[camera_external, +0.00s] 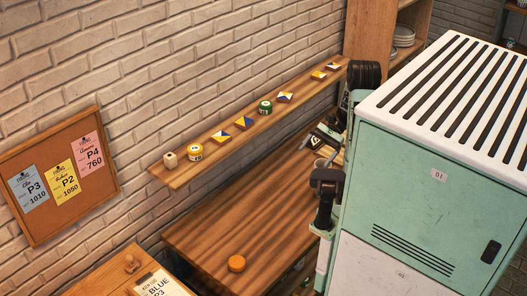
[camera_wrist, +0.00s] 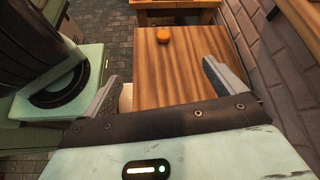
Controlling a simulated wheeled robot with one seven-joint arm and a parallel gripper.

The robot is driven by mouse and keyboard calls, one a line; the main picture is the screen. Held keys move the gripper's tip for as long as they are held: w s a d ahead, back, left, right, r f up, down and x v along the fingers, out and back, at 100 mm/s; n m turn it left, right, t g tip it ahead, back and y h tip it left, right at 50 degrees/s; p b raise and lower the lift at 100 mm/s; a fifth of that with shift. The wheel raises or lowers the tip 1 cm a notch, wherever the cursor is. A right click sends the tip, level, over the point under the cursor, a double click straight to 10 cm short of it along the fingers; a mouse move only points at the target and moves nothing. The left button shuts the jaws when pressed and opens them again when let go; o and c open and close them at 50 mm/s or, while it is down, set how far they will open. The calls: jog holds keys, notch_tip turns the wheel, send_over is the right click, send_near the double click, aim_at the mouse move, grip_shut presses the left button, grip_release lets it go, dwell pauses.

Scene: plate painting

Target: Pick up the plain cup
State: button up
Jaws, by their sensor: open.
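I cannot clearly make out a plain cup. A small greyish, cup-like shape (camera_external: 321,163) shows beside my dark arm parts at the right end of the wooden table (camera_external: 200,240) in the external view; it is too small and partly hidden to be sure. In the wrist view my gripper (camera_wrist: 160,70) is open, its two grey fingers wide apart over the striped wood. A pale patch (camera_wrist: 126,97) shows just inside the left finger, and I cannot tell what it is. Nothing is seen held between the fingers.
An orange round piece (camera_external: 236,263) lies on the table, and it also shows in the wrist view (camera_wrist: 164,35). A wall shelf (camera_external: 180,177) with several small painted pieces and jars runs above the table. A corkboard (camera_external: 60,175) hangs at left. The table's middle is clear.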

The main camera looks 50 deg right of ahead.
jog(key=s+d+r+m+t+h+b, duration=0.1)
jog(key=s+d+m+t+h, duration=0.2)
jog(key=s+d+m+t, duration=0.5)
jog(key=s+d+m+t+h, duration=0.2)
jog(key=s+d+m+t, duration=0.3)
jog(key=d+m+t, duration=0.4)
jog(key=n+g+p, duration=0.1)
jog(key=n+p, duration=0.1)
jog(key=p, duration=0.1)
send_near(322, 171)
jog(key=w+d+f, duration=0.2)
jog(key=w, duration=0.4)
jog(key=x, duration=0.1)
jog(key=p+x, duration=0.1)
jog(key=x, duration=0.1)
jog(key=f+p+x, duration=0.1)
jog(key=x, duration=0.1)
jog(key=shift+a, duration=0.25)
jog(key=shift+w+a, duration=0.1)
jog(key=shift+w, duration=0.1)
jog(key=shift+c, duration=0.3)
jog(key=c, duration=1.3)
